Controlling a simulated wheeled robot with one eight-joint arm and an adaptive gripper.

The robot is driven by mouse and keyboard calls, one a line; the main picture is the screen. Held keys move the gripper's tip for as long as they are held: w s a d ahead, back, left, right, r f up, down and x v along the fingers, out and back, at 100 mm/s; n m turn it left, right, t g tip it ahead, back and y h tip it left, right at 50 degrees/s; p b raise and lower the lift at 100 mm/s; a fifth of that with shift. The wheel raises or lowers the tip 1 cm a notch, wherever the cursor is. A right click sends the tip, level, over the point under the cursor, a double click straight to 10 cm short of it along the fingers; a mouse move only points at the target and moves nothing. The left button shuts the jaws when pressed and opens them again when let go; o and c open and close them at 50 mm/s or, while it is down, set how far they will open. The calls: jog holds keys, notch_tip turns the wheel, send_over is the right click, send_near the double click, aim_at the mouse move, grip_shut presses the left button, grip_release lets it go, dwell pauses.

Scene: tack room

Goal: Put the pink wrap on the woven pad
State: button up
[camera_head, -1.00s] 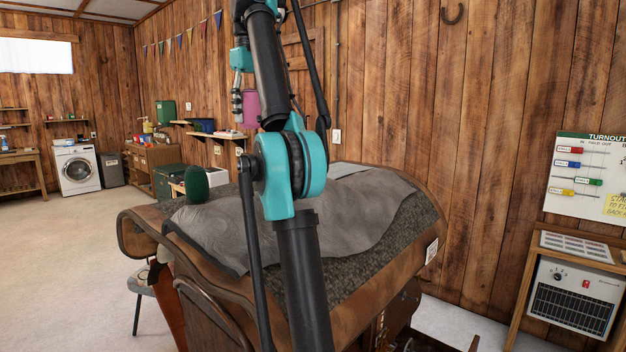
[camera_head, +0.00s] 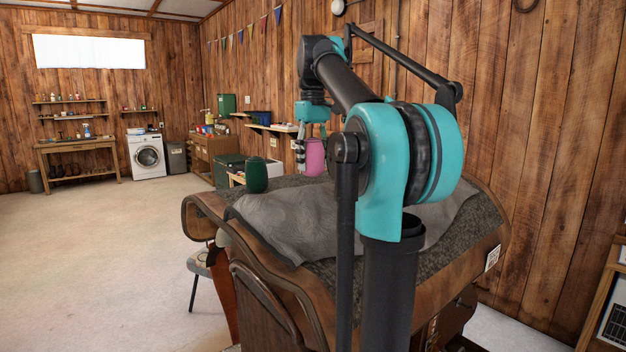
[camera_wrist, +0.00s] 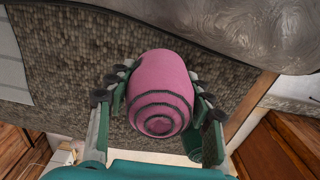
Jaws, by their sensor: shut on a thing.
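The pink wrap (camera_head: 314,157) is a rounded roll, with dark spiral rings on its end in the wrist view (camera_wrist: 160,85). My gripper (camera_wrist: 157,82) is shut on it, with a finger on each side. The woven pad (camera_head: 472,228) is a dark, speckled grey-brown cloth draped over a wooden stand; it also fills much of the wrist view (camera_wrist: 65,75). The wrap is over the far part of the pad in the wrist view. I cannot tell whether it touches the pad. My arm hides part of the pad in the head view.
A dark green roll (camera_head: 257,175) stands upright at the pad's left. A wrinkled grey cover (camera_head: 290,220) lies over the pad's middle. A stool (camera_head: 199,264) is below left. The wooden wall is close on the right; open floor (camera_head: 110,250) lies left.

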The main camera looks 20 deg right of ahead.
aim_at(313, 138)
jog(key=shift+f, duration=2.75)
jog(key=shift+f, duration=0.15)
jog(key=o, duration=1.2)
jog(key=shift+c, duration=0.2)
notch_tip(313, 138, up, 12)
jog(key=shift+r, duration=0.2)
